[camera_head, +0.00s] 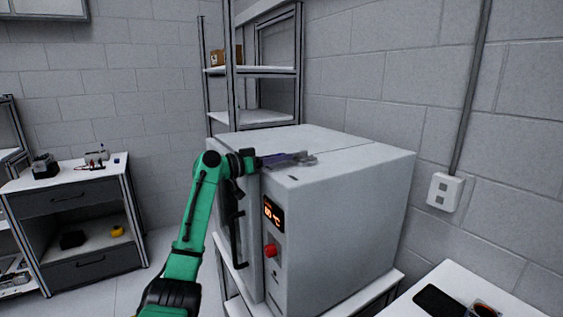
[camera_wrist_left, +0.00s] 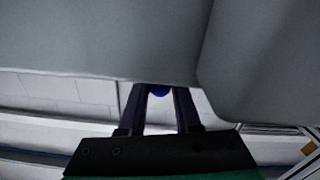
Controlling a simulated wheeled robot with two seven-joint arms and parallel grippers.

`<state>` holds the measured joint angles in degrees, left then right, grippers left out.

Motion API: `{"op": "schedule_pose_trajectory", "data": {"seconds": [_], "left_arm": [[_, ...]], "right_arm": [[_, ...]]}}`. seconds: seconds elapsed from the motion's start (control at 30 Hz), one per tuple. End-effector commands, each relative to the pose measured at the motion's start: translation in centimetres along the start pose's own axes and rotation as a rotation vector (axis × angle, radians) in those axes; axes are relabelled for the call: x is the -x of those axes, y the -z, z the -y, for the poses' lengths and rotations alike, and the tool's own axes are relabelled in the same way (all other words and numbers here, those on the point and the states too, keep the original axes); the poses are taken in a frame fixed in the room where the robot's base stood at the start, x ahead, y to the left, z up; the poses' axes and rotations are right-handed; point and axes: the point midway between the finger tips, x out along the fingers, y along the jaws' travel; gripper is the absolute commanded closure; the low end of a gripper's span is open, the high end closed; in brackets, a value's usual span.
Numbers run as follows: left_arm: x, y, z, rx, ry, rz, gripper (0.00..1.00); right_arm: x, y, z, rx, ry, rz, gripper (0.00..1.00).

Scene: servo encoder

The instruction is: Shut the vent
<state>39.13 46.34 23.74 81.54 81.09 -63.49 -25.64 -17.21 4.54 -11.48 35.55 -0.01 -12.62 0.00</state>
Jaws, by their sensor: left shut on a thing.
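A large grey oven-like cabinet (camera_head: 345,210) stands at the centre right, with an orange display (camera_head: 273,213) and a red knob (camera_head: 270,251) on its front. My left gripper (camera_head: 292,159) is at the front upper edge of the cabinet, its fingers over the top. The vent opening itself cannot be made out. My right gripper is not in view.
A shelf rack (camera_head: 253,70) stands behind the cabinet. A drawer bench (camera_head: 70,205) is at the left. A white table (camera_head: 440,280) with a dark flat object (camera_head: 439,301) is at the lower right. A wall socket (camera_head: 444,194) is on the right wall.

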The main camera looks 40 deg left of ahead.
Motion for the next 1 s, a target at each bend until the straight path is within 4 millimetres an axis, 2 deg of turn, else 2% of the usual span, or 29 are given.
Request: {"op": "schedule_pose_trajectory", "data": {"seconds": [0.4, 0.43, 0.47, 0.5, 0.83, 1.0], "left_arm": [[0.1, 0.2, 0.1, -0.001, -0.006, -0.002, 1.00], [0.1, 0.2, 0.1, -0.001, -0.006, -0.002, 0.57], [0.1, 0.2, 0.1, -0.001, -0.006, -0.002, 0.45], [0.1, 0.2, 0.1, -0.001, -0.006, -0.001, 0.39], [0.2, -0.1, 0.1, 0.000, -0.007, 0.001, 0.39], [2.4, -0.6, 0.3, -0.002, -0.004, 0.001, 0.39]], "right_arm": [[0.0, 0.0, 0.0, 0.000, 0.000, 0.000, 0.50], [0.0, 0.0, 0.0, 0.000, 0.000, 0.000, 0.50], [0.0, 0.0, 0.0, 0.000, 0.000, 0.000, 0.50], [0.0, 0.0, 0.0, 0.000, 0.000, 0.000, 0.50], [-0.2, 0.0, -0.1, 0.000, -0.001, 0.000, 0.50], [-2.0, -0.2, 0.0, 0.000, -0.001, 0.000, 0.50]]}}
